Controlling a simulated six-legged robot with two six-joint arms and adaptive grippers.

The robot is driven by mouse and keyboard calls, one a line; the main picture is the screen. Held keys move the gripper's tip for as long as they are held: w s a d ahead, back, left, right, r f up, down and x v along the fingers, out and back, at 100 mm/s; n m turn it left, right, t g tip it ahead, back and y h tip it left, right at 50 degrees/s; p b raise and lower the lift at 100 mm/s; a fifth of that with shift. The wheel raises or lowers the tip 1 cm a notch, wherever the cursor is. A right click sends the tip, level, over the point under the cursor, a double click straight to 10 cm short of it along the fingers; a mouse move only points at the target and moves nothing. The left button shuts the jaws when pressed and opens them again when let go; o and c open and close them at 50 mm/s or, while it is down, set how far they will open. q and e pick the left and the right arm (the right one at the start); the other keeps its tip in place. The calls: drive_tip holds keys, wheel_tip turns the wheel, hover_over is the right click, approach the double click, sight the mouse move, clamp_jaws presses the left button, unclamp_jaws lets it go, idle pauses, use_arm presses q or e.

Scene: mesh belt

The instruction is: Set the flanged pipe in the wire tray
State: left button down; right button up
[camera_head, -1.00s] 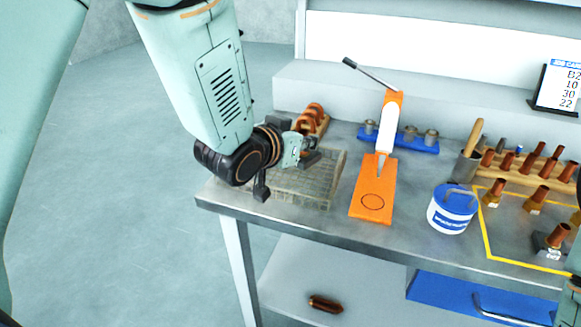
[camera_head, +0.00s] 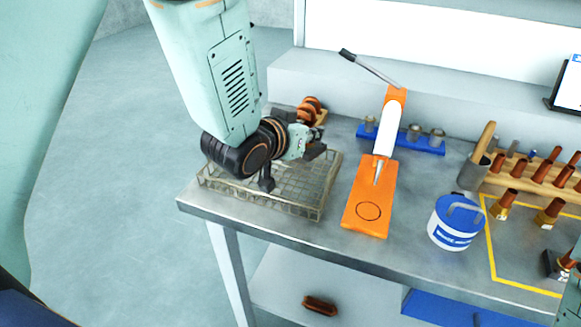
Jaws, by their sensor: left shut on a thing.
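The wire tray (camera_head: 310,206) is a shallow mesh basket near the left end of the steel bench. My left gripper (camera_head: 294,166) is over the tray, its arm coming down from the upper left, and covers the tray's back part. Its dark fingers are partly hidden by the wrist. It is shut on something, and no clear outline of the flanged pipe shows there. I cannot tell whether the held thing touches the mesh. My right gripper is not in view; only a sliver of my right arm shows at the right edge.
Behind the tray is a wooden holder with copper rings (camera_head: 309,110). Copper fittings (camera_head: 552,170) crowd the right. A brown piece (camera_head: 320,305) lies on the lower shelf.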

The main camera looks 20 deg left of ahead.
sight(310, 145)
use_arm(q)
drive_tip(key=f, duration=0.4)
drive_tip(key=shift+s+d+f+b, duration=0.1)
drive_tip(key=shift+d+b, duration=0.1)
drive_tip(key=shift+b, duration=0.15)
drive_tip(key=shift+w+a+f, duration=0.2)
drive_tip(key=shift+f, duration=0.45)
drive_tip(key=f, duration=0.2)
drive_tip(key=shift+s+d+f+b, duration=0.1)
drive_tip(key=shift+s+f+b, duration=0.2)
drive_tip(key=shift+s+b, duration=0.1)
drive_tip(key=shift+w+f, duration=0.15)
drive_tip(key=shift+w, duration=0.25)
drive_tip(key=c, duration=1.7)
unclamp_jaws()
drive_tip(key=shift+f, duration=0.1)
drive_tip(key=o, duration=0.4)
drive_tip(key=shift+s+r, duration=0.2)
drive_tip(key=shift+s, duration=0.15)
drive_tip(key=shift+o, duration=0.2)
drive_tip(key=shift+w+f, duration=0.15)
drive_tip(key=shift+w, duration=0.1)
drive_tip(key=v, duration=0.9)
drive_tip(key=shift+w+p, duration=0.1)
drive_tip(key=shift+p, duration=0.3)
drive_tip(key=shift+p+v, duration=1.65)
drive_tip(key=shift+p, duration=0.05)
